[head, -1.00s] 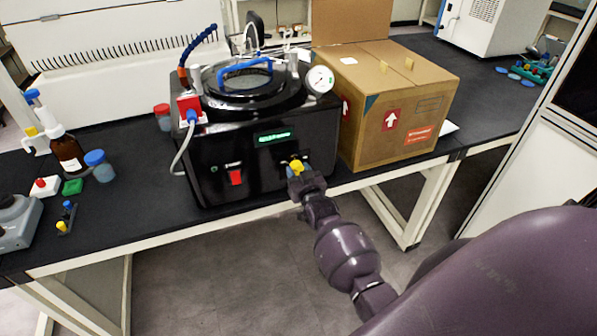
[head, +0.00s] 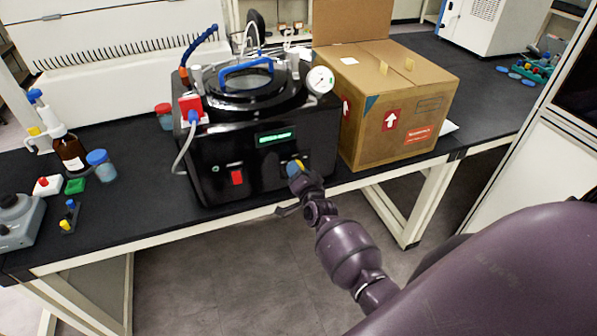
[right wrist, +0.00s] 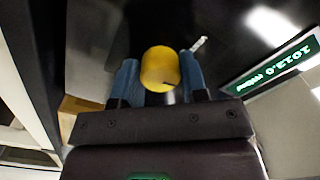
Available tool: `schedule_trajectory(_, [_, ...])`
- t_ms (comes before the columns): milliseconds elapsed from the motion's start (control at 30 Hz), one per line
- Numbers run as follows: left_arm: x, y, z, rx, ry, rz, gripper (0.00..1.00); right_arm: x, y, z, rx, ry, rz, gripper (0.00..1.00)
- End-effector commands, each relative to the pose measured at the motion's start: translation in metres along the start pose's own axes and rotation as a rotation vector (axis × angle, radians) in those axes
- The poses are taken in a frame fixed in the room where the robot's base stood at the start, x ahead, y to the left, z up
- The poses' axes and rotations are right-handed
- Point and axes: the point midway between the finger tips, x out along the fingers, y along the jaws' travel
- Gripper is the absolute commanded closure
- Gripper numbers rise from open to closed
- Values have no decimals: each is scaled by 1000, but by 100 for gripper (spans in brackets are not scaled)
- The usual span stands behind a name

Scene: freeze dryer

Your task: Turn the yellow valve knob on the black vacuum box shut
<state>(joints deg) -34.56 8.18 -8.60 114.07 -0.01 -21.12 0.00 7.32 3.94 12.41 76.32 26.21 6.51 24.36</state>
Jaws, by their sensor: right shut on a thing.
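The black vacuum box (head: 240,165) stands on the bench, with a green display, a red switch and a round gauge. Its yellow valve knob (head: 299,163) is on the front face at the right, mostly hidden by my gripper in the head view. In the right wrist view the knob (right wrist: 160,69) sits between the two blue fingertips. My right gripper (head: 295,170) is at the front of the box, shut on the knob. In the right wrist view my right gripper (right wrist: 160,82) appears rolled, with the display tilted. My left gripper is not in view.
A cardboard box (head: 385,105) stands right of the vacuum box. Bottles (head: 70,152), a blue-capped jar (head: 101,168) and small items lie at the left. A white hose (head: 183,150) hangs at the box's left front. Floor in front is free.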

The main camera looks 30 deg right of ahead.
Motion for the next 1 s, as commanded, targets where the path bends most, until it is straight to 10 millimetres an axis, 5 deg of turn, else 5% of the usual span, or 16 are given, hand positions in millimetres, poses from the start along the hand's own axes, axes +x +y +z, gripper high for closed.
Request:
schedule_trajectory(867, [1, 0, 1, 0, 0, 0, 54, -1, 0, 1, 147, -2, 1, 84])
schedule_trajectory(900, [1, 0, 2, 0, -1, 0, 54, -1, 0, 1, 146, -2, 1, 54])
schedule_trajectory(1000, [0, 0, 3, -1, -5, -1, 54, 0, 0, 1, 146, -1, 1, 39])
